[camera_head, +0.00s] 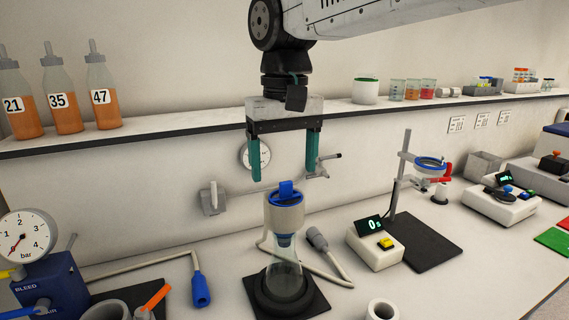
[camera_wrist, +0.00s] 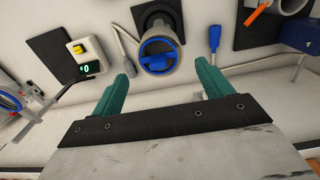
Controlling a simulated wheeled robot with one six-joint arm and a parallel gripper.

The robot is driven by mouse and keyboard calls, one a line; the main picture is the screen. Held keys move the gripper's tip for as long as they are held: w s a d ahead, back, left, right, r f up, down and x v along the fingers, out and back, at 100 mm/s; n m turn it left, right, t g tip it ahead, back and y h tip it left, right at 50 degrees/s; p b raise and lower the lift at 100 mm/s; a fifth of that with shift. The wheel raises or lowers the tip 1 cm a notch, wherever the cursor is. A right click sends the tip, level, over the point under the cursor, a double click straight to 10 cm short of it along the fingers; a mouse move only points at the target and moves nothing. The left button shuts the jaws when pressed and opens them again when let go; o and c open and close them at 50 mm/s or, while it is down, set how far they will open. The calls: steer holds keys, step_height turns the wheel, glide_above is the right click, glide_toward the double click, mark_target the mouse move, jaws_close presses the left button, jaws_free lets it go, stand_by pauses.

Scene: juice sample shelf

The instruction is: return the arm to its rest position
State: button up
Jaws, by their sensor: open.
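My gripper (camera_head: 284,158) hangs from my arm above the bench, in front of the shelf. Its two teal fingers are wide apart with nothing between them. In the wrist view my gripper (camera_wrist: 168,80) also shows open and empty. Below it a flask with a grey funnel top and blue knob (camera_head: 285,205) stands on a black base. The same blue-knobbed top (camera_wrist: 158,54) shows beyond the fingertips in the wrist view. The fingers are apart from it.
A shelf (camera_head: 180,124) runs behind my gripper, with juice bottles 21, 35 and 47 (camera_head: 67,105) at left and a white jar (camera_head: 365,91) at right. A ring stand (camera_head: 399,180) and timer box (camera_head: 374,248) stand right of the flask. A pressure gauge (camera_head: 24,238) is at left.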

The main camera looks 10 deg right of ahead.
step_height(320, 180, up, 7)
steer(key=shift+n, duration=0.4)
steer(key=f, duration=0.2)
steer(key=s+d+f, duration=0.1)
steer(key=f, duration=0.1)
steer(key=shift+f, duration=0.1)
steer(key=s+d+f+m, duration=0.2)
steer(key=s+d+f, duration=0.5)
steer(key=s+d, duration=0.2)
steer(key=s+d+f+m+t, duration=0.1)
steer(key=s+d+f+m, duration=0.1)
steer(key=s+d+f, duration=0.6)
steer(key=s+d, duration=0.1)
steer(key=d, duration=0.1)
steer(key=shift+s+d, duration=0.2)
steer(key=shift+d, duration=0.2)
